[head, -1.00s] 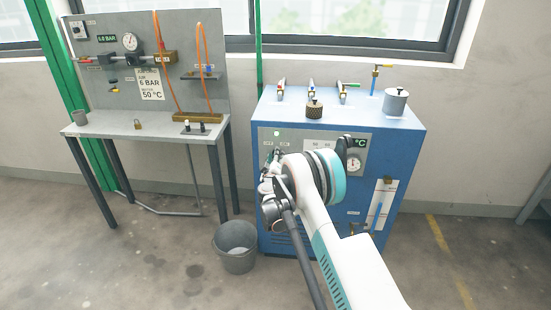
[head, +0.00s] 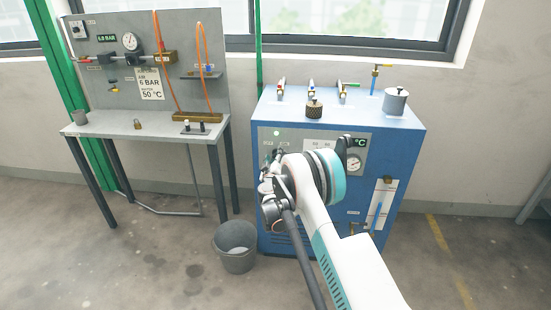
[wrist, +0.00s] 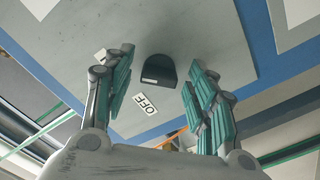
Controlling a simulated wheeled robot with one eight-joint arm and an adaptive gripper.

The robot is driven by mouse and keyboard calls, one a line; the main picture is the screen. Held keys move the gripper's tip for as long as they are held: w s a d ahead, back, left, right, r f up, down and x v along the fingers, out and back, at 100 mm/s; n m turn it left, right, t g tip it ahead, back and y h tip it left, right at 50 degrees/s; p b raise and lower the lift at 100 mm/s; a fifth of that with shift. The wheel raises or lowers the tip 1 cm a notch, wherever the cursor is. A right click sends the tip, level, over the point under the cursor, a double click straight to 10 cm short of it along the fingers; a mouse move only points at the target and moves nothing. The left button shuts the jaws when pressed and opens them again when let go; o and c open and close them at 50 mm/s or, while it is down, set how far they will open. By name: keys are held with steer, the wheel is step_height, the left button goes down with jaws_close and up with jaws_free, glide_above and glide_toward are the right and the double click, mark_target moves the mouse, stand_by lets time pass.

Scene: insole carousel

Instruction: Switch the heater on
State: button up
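The heater is the blue cabinet (head: 400,150) with a grey front panel (head: 263,138), standing at the right in the head view. In the wrist view a black rotary knob (wrist: 158,70) sits on that panel, with a white mark at its lower edge. A label reading OFF (wrist: 145,103) lies just below the knob. My gripper (wrist: 156,78) is open, with one finger on each side of the knob and gaps showing between. In the head view my gripper (head: 271,172) is at the panel's left part and hides the knob.
Several valves and a grey pot (head: 396,102) are on the cabinet top. A grey bucket (head: 236,246) stands on the floor in front. A test bench (head: 150,124) is at left.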

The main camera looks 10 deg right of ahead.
steer(key=shift+s, duration=0.1)
steer(key=v, duration=1.2)
steer(key=s+d+r+m+g, duration=0.1)
steer(key=s+d+r, duration=0.15)
steer(key=r, duration=0.45)
steer(key=s+d+r+m+g, duration=0.1)
steer(key=d+r+m+g, duration=0.15)
steer(key=r, duration=0.35)
steer(key=s+d+r+g, duration=0.2)
steer(key=s+d+r, duration=0.2)
steer(key=s+r, duration=0.6)
steer(key=s+a+m+g+y, duration=0.1)
steer(key=s+a+g+y, duration=0.1)
steer(key=s, duration=1.6)
steer(key=s+a+f+g+y, duration=0.1)
steer(key=s+a+g+y, duration=0.1)
steer(key=s, duration=1.6)
steer(key=shift+a+f+m+g+y, duration=0.3)
steer(key=shift+a+m+g+y, duration=0.05)
steer(key=shift+a+y, duration=0.45)
